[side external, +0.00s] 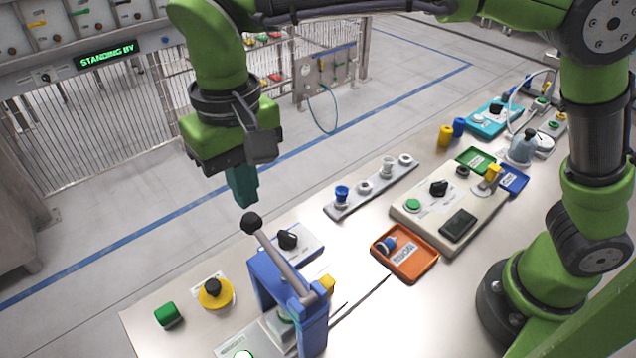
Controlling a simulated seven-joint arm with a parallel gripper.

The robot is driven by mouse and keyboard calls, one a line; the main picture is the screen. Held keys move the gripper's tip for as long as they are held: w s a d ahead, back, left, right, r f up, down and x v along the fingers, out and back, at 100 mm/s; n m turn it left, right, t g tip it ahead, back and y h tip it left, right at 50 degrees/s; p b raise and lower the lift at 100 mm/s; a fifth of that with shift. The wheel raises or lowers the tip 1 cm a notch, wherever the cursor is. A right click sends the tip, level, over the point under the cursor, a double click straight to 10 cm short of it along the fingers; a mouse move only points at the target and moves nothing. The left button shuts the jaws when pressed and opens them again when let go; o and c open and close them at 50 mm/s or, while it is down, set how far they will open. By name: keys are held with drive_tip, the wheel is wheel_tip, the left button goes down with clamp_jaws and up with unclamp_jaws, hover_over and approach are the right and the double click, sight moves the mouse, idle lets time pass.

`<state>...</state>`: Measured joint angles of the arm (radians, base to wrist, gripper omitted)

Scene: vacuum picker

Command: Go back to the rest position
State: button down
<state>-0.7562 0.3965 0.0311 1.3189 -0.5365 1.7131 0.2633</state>
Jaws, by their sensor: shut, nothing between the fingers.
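My gripper (243,188) hangs from the green arm at the upper left, pointing down, with its teal fingers shut and nothing held. It is above the far edge of the table, just above the black ball knob (251,222) of a grey lever. A small gap seems to show between fingertips and knob. The lever leans up from a blue frame (316,325) at the table's front. No marker of a rest position shows.
The table (375,318) carries an orange tray (425,268) with a blue part, a beige control box (415,222), a rail (345,208) with several fittings, a yellow knob (222,298) and a green block (168,315). Blue and yellow cups stand farther back. Air above the table's middle is free.

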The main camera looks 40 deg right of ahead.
drive_tip(key=shift+r, duration=0.8)
drive_tip(key=shift+w+a+f+n, duration=0.15)
drive_tip(key=shift+f+n, duration=0.1)
drive_tip(key=shift+n, duration=0.05)
drive_tip(key=shift+s+d+f+n, duration=0.2)
drive_tip(key=shift+d+f+n, duration=0.1)
drive_tip(key=shift+f, duration=0.4)
drive_tip(key=s+d+m+t+y, duration=0.1)
drive_tip(key=s+d+m+t, duration=0.1)
drive_tip(key=d, duration=1.2)
drive_tip(key=s+d+m+t+y, duration=0.1)
drive_tip(key=s+d+m+t, duration=0.2)
drive_tip(key=d, duration=1.1)
drive_tip(key=s+t, duration=0.2)
drive_tip(key=s, duration=0.1)
drive_tip(key=shift+s+d+r, duration=0.2)
drive_tip(key=shift+s+d, duration=0.05)
drive_tip(key=shift+s, duration=0.15)
